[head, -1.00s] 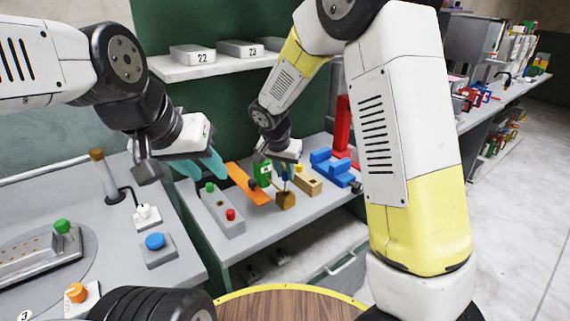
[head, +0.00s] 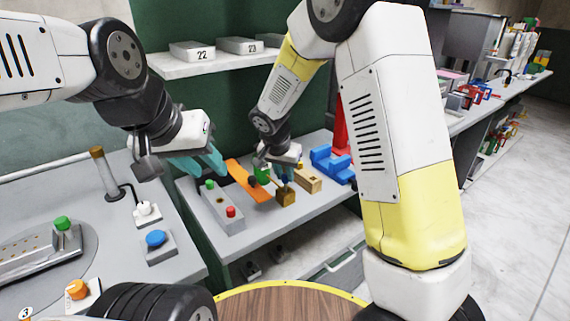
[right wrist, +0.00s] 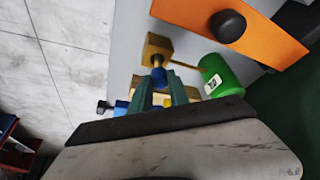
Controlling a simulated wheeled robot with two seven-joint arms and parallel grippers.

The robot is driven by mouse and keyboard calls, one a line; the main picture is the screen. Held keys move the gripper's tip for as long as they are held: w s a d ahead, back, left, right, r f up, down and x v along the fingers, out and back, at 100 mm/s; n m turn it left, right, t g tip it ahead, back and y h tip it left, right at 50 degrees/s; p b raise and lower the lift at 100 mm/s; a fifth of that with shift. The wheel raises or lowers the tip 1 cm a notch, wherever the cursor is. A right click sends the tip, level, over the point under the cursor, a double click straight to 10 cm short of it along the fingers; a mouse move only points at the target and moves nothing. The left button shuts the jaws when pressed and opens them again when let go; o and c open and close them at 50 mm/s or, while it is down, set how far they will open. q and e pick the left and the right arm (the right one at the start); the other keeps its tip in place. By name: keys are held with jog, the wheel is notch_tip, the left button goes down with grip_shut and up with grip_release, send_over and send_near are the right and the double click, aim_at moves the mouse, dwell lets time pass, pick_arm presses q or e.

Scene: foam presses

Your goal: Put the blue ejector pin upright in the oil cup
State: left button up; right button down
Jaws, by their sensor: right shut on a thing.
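The oil cup (head: 285,198) is a small brass-coloured block on the grey bench. It also shows in the right wrist view (right wrist: 156,44), with a round opening facing my gripper. My right gripper (head: 284,174) is directly above the cup. In the right wrist view its teal fingers (right wrist: 159,92) are shut on the blue ejector pin (right wrist: 159,76). The blue end of the pin shows between the fingertips, in line with the cup's opening. How far the pin reaches into the cup is hidden. My left gripper (head: 203,162) is empty, its teal fingers apart, left of the orange strip.
A green can (right wrist: 218,76) with a thin spout stands close beside the cup. An orange strip (head: 247,181) with a dark knob, a grey button box (head: 218,211), a wooden block (head: 308,179) and a blue fixture (head: 333,165) crowd the bench. The bench front is clear.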

jog(key=shift+f, duration=1.2)
jog(key=c, duration=1.2)
grip_release()
jog(key=shift+o, duration=0.2)
jog(key=v, duration=0.7)
jog(key=shift+r, duration=0.4)
jog(key=shift+s, duration=0.1)
jog(key=s+d+r+n+y, duration=0.1)
jog(key=s+d+r, duration=0.4)
jog(key=s, duration=0.2)
jog(key=s+d+r+n+t+y, duration=0.1)
jog(key=s+d+r+n, duration=0.1)
jog(key=s+d+r, duration=0.3)
jog(key=s+d+r+n+y, duration=0.1)
jog(key=s+d+r, duration=0.4)
jog(key=s, duration=0.6)
jog(key=shift+d+n+t+y, duration=0.2)
jog(key=shift+n+t+y, duration=0.1)
jog(key=shift+t+y, duration=0.1)
